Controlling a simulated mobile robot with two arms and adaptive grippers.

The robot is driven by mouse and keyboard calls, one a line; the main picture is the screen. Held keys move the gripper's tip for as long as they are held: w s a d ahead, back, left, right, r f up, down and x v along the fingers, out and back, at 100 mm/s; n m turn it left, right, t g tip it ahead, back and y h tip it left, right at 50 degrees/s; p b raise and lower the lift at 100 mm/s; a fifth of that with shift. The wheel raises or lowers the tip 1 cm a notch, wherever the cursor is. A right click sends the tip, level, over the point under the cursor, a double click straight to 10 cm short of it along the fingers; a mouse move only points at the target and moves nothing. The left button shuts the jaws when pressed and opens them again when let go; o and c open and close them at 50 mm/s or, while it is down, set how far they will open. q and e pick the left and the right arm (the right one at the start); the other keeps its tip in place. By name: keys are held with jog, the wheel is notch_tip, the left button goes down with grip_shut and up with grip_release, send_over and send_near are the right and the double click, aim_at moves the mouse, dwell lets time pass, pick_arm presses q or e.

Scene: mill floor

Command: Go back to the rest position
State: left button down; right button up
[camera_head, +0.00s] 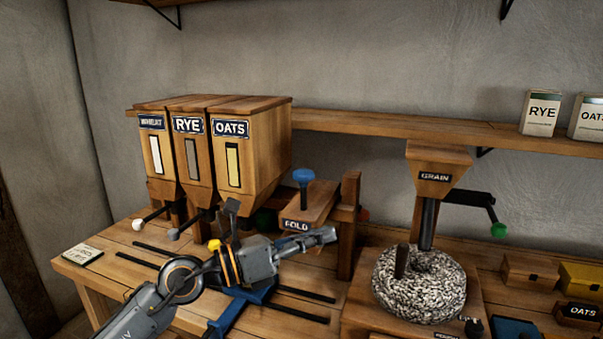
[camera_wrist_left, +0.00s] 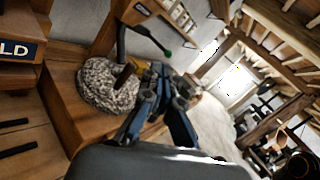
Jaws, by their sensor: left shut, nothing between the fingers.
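My left gripper (camera_head: 326,236) reaches in from the lower left in the head view, above the bench and in front of the FOLD block (camera_head: 297,224). Its fingers are shut and empty, pointing right. In the left wrist view the dark fingers (camera_wrist_left: 158,100) show in the middle, with the speckled millstone (camera_wrist_left: 108,86) behind and left of them. The gripper appears apart from the millstone. The millstone (camera_head: 420,284) stands right of the gripper in the head view. My right gripper is in neither view.
Wooden bins, one labelled OATS (camera_head: 262,140) and one RYE (camera_head: 188,150), stand behind my left arm. A grain hopper (camera_head: 437,165) and a crank with a green knob (camera_head: 497,230) rise above the millstone. A small card (camera_head: 82,255) lies at the bench's left end.

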pick_arm(q)
jog(key=a+f+n+t+y, duration=0.2)
jog(key=a+n+t+y, duration=0.95)
jog(key=n, duration=1.25)
jog(key=s+a+f+n+g+y, duration=0.1)
jog(key=s+a+f+n+y, duration=0.15)
jog(key=a+f+n, duration=0.35)
jog(key=s+a+f+n+g+y, duration=0.1)
jog(key=a+f+n+y, duration=0.2)
jog(key=f, duration=0.5)
jog(key=s+a+f+n+g+y, duration=0.2)
jog(key=a+f+n+y, duration=0.1)
jog(key=f+n, duration=0.3)
jog(key=s+f+n+g+h, duration=0.1)
jog(key=s+f+n+g, duration=0.1)
jog(key=s+f+g, duration=0.75)
jog(key=s+f+n+g+h, duration=0.15)
jog(key=s+f, duration=0.55)
jog(key=s, duration=0.8)
notch_tip(320, 180, down, 28)
jog(key=s+g, duration=0.2)
jog(key=s+a+f, duration=0.2)
jog(key=s+f, duration=1.2)
jog(key=s, duration=0.1)
jog(key=shift+s+a+f+g, duration=0.15)
jog(key=shift+s+f+g, duration=0.2)
jog(key=shift+s+f, duration=0.05)
